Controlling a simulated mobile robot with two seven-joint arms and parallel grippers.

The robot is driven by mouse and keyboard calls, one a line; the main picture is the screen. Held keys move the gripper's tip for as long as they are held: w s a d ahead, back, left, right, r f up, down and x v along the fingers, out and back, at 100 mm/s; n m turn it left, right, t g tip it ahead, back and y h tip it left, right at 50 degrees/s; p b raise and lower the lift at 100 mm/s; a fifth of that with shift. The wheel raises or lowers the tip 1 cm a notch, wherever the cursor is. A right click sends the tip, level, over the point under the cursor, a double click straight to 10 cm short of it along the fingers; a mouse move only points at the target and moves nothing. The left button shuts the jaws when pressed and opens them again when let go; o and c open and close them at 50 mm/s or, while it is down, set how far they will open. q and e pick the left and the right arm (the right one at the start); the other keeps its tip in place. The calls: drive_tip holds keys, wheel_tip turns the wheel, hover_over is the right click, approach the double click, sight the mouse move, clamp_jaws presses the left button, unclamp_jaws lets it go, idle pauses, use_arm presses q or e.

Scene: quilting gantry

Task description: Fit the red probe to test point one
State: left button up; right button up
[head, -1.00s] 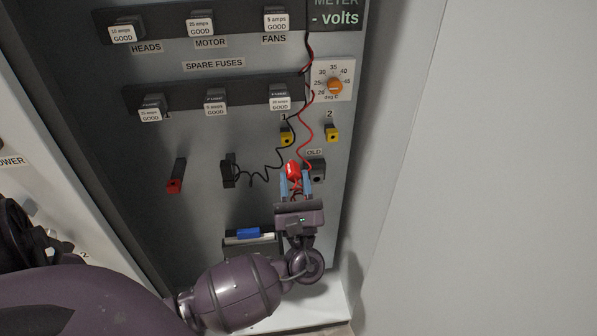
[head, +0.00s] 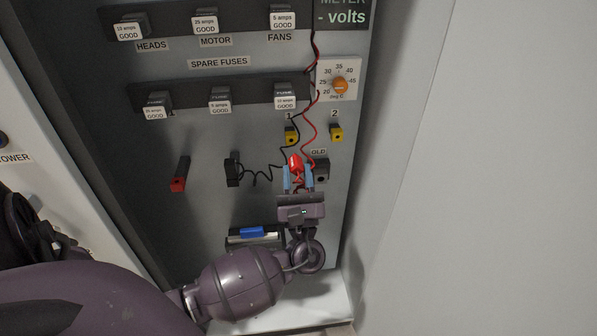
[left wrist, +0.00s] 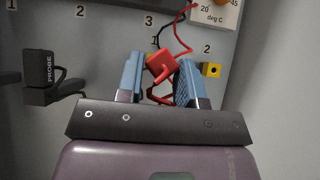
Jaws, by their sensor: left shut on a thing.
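The red probe (head: 295,163) is held between the blue fingertips of my left gripper (head: 298,180), in front of the panel. A red wire runs up from it. It also shows in the left wrist view (left wrist: 160,67), between the blue pads. Test point one is a yellow socket (head: 291,138) under the label 1, just above the probe in the head view. In the left wrist view the probe and a finger hide most of that socket. The probe appears apart from the socket. My right gripper is not in view.
The yellow socket of test point two (head: 336,132) is to the right. The black probe (head: 233,171) sits in a holder at left, its coiled wire reaching toward the gripper. A red-ended lever (head: 180,175) stands farther left. An orange dial (head: 340,86) is above.

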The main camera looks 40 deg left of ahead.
sight(294, 157)
use_arm(q)
drive_tip(key=shift+w+a, duration=1.2)
drive_tip(key=shift+a, duration=0.2)
idle(0.4)
drive_tip(key=shift+w+a, duration=0.85)
drive_tip(key=shift+a, duration=0.15)
idle(1.3)
drive_tip(key=o, duration=1.2)
drive_tip(key=v, duration=1.1)
drive_tip(key=shift+b, duration=0.4)
